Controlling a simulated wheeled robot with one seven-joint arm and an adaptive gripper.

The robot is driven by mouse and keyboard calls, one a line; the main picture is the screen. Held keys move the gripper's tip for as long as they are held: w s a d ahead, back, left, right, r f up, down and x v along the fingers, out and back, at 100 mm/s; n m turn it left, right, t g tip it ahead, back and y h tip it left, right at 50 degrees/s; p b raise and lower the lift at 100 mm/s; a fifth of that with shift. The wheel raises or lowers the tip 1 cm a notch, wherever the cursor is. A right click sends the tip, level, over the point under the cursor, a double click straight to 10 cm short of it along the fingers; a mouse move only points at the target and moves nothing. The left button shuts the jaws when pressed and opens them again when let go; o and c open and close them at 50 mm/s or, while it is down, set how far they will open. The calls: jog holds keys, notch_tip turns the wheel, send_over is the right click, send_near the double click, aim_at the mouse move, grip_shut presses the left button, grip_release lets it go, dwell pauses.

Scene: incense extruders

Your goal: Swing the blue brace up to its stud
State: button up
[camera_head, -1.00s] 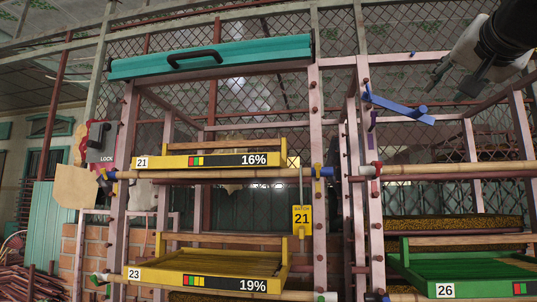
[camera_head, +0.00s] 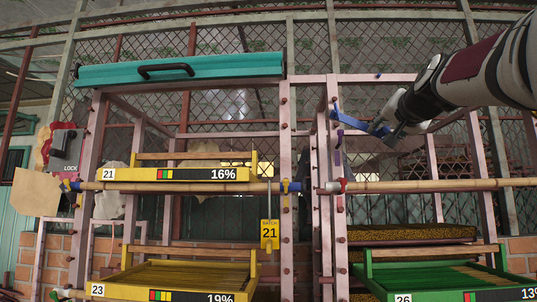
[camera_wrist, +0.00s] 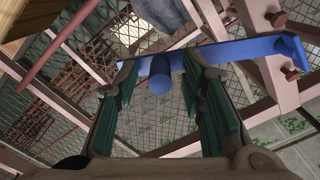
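The blue brace (camera_head: 352,121) hangs from the pink post right of centre in the head view, sloping down to the right from its pivot end. In the wrist view the blue brace (camera_wrist: 235,50) crosses the top, with a round blue peg (camera_wrist: 160,80) sticking out near its free end. My gripper (camera_head: 384,131) is at that free end. In the wrist view my gripper (camera_wrist: 160,70) is open, with the peg between its fingers and gaps visible at both sides. A small blue stud (camera_head: 377,76) shows on the upper pink rail, above the free end.
A bamboo pole (camera_head: 430,186) runs across below the brace. The pink post (camera_head: 328,200) stands left of my gripper. Yellow trays 21 (camera_head: 180,174) and 23 (camera_head: 170,280) are left, green tray 26 (camera_head: 440,275) lower right. A teal bar (camera_head: 225,68) tops the left rack.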

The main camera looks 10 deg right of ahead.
grip_shut()
jog(key=shift+r, duration=0.15)
jog(key=shift+s+d+r+n+p, duration=0.15)
jog(key=shift+d+r+n+p, duration=0.1)
jog(key=shift+r+n+p, duration=0.45)
jog(key=shift+w+a+r+n+p, duration=0.15)
jog(key=shift+a+r+n+p, duration=0.3)
jog(key=shift+r+n+p, duration=1.45)
jog(key=shift+w+a+r+n+p, duration=0.1)
jog(key=shift+a+r+n+p, duration=0.35)
jog(key=shift+r+n+p, duration=1.45)
jog(key=shift+w+a+r+n+p, duration=0.15)
jog(key=shift+a+r+n+p, duration=0.3)
jog(key=shift+r+n+p, duration=1.45)
jog(key=shift+r+n+b, duration=0.45)
jog(key=shift+n+b, duration=0.05)
